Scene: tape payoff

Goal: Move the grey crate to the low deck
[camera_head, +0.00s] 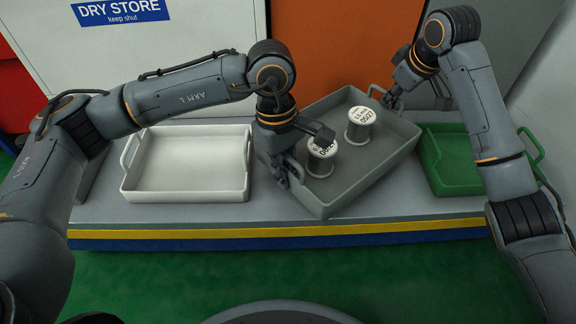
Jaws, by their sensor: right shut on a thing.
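The grey crate (345,196) sits turned at an angle over the grey bench, between the white tray and the green tray. Two spools with white labelled tops are in it: the left spool (318,168) partly hidden by my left gripper, and the right spool (359,131). My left gripper (303,158) has its fingers spread at the crate's left end, one over the inside and one outside the wall. My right gripper (391,97) is shut on the crate's far right end. I cannot tell whether the crate is raised, or which surface is the low deck.
The white tray (186,196) stands empty on the left of the bench (420,206). The green tray (457,190) is on the right, partly behind my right arm. The bench has a yellow and blue front edge; green floor (180,275) lies before it.

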